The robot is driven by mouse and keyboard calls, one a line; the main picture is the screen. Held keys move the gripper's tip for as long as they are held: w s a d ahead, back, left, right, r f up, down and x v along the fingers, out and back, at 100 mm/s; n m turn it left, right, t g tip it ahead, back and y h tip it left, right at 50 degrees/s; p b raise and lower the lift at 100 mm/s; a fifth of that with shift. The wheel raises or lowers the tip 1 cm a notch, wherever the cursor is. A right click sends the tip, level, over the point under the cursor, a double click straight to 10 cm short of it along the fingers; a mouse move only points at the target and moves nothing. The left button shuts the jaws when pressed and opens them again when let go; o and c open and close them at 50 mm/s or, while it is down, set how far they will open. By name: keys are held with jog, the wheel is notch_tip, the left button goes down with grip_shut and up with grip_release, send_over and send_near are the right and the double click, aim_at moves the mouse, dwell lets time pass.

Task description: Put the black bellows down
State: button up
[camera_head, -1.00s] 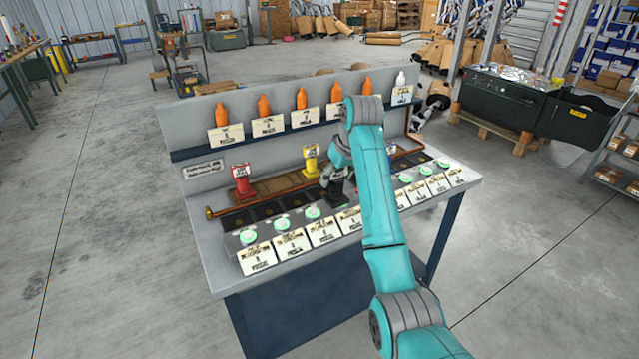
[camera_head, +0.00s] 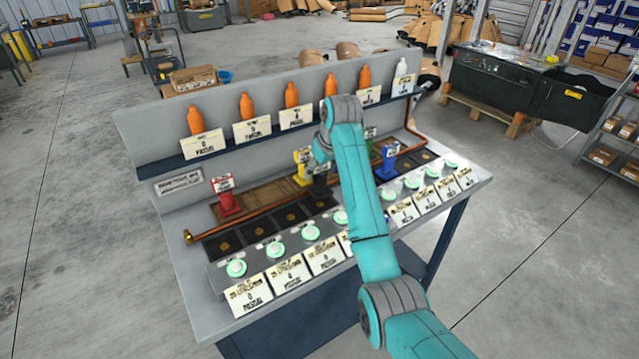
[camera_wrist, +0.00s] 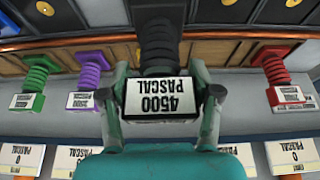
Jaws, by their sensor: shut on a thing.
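The black bellows (camera_head: 320,186) is in my gripper (camera_head: 322,170), just right of the yellow bellows (camera_head: 301,168) in the head view. In the wrist view, my gripper (camera_wrist: 163,95) is shut around the label block of the black bellows (camera_wrist: 158,50), which reads 4500 PASCAL upside down. The bellows' ribbed body points to the wooden strip and dark pads. Whether its end touches anything cannot be told. A wooden tray strip (camera_head: 262,196) runs along the bench behind a row of dark pads (camera_head: 257,230).
A red bellows (camera_head: 227,196) stands at the strip's left; a blue one (camera_head: 388,162) stands to the right, beyond my arm. A copper pipe (camera_head: 200,236) edges the pads. Green-lit buttons (camera_head: 279,249) and label cards line the front. Orange bottles (camera_head: 247,108) stand on the back shelf.

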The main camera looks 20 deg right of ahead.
aim_at(320, 182)
jog(key=shift+f, duration=2.15)
jog(key=shift+f, duration=0.1)
jog(key=o, duration=1.4)
jog(key=v, duration=1.2)
